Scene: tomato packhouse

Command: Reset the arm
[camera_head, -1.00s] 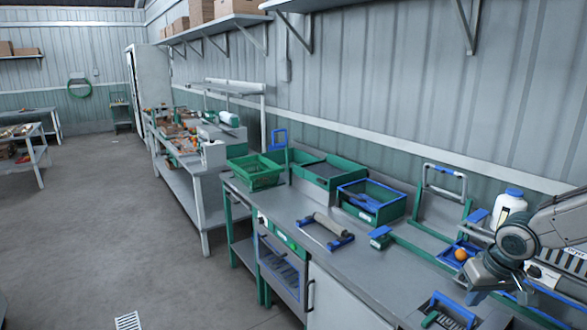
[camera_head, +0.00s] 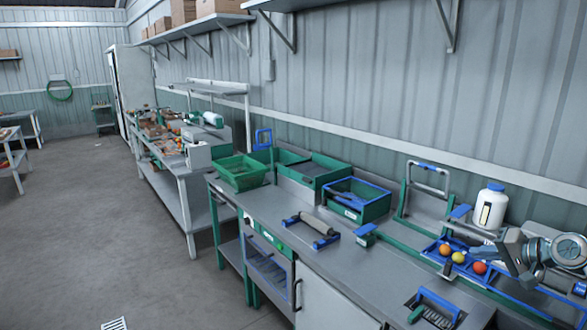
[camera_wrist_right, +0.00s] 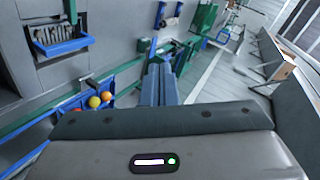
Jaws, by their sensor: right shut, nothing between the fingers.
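My right gripper (camera_head: 514,262) is at the right of the head view, above the bench beside a blue tray (camera_head: 433,254). In the right wrist view its two blue-grey fingers (camera_wrist_right: 160,85) are together, with nothing between them. The tray holds an orange ball (camera_head: 445,250), a yellow ball (camera_head: 458,257) and a red ball (camera_head: 479,268), all apart from the gripper. In the wrist view, coloured balls (camera_wrist_right: 94,102) show left of the fingers. My left gripper is not in view.
A white bottle (camera_head: 490,208) with a blue cap stands behind the tray. A blue-handled tool (camera_head: 437,305) lies near the front.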

